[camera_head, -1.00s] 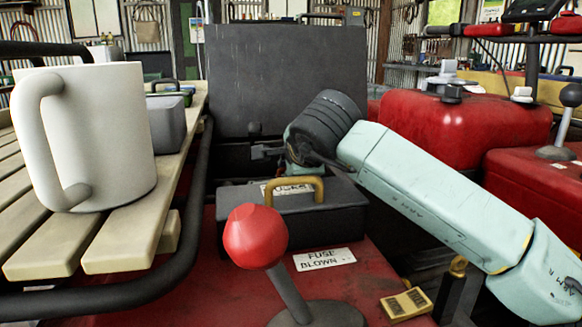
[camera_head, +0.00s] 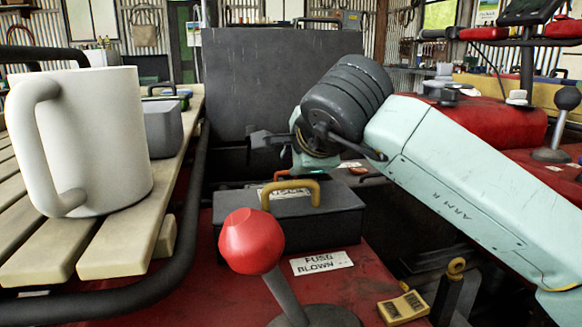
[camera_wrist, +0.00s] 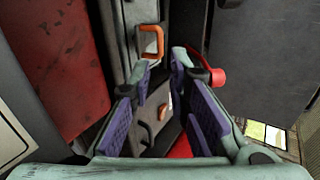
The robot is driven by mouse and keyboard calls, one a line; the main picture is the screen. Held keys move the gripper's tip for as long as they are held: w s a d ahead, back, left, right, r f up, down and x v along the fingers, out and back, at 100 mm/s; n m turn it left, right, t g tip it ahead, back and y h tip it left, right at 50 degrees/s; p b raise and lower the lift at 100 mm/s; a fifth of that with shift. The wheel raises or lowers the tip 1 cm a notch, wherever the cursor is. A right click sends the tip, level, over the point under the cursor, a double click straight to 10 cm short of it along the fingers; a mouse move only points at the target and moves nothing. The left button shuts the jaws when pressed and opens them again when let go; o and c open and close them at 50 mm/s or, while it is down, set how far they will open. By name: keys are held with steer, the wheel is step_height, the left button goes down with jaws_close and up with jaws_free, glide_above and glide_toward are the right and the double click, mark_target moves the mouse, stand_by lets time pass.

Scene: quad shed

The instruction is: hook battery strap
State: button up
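In the wrist view my gripper (camera_wrist: 161,70) is open, its two purple-padded fingers apart with nothing clearly held between them. An orange handle-shaped loop (camera_wrist: 152,42) lies just beyond the fingertips on a worn grey surface. A red rounded loop (camera_wrist: 212,78) is beside the right finger; I cannot tell whether it touches or whether either loop is the battery strap. My wrist is above and behind a dark box (camera_head: 330,222) with a yellow handle (camera_head: 290,190). The battery itself is not clearly identifiable.
A red-knobbed lever (camera_head: 253,241) stands in front of the dark box. A white mug (camera_head: 90,140) sits on a slatted rack (camera_head: 110,245) at left. A large dark panel (camera_head: 270,85) stands behind. A red body panel (camera_head: 490,118) lies behind my arm at right.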

steer(key=shift+v, duration=1.9)
steer(key=shift+r, duration=0.1)
steer(key=shift+c, duration=0.7)
steer(key=w+r+n+g+p, duration=0.1)
steer(key=w+r+n+p, duration=0.1)
steer(key=p, duration=0.3)
steer(key=w+r+n+g+p, duration=0.1)
steer(key=w+r+n+p, duration=0.2)
steer(key=p, duration=0.2)
steer(key=shift+r+n+g, duration=0.25)
steer(key=shift+n+g, duration=0.05)
steer(key=shift+n, duration=0.1)
jaws_close()
steer(key=w+a+r+n+g+h+p, duration=0.1)
steer(key=w+r+n+g+p, duration=0.35)
steer(key=n+p, duration=0.9)
steer(key=shift+m+g, duration=0.45)
steer(key=p+x, duration=0.1)
steer(key=x, duration=0.5)
steer(key=p+x, duration=0.1)
steer(key=x, duration=0.6)
steer(key=shift+d+f, duration=0.2)
steer(key=shift+f, duration=0.65)
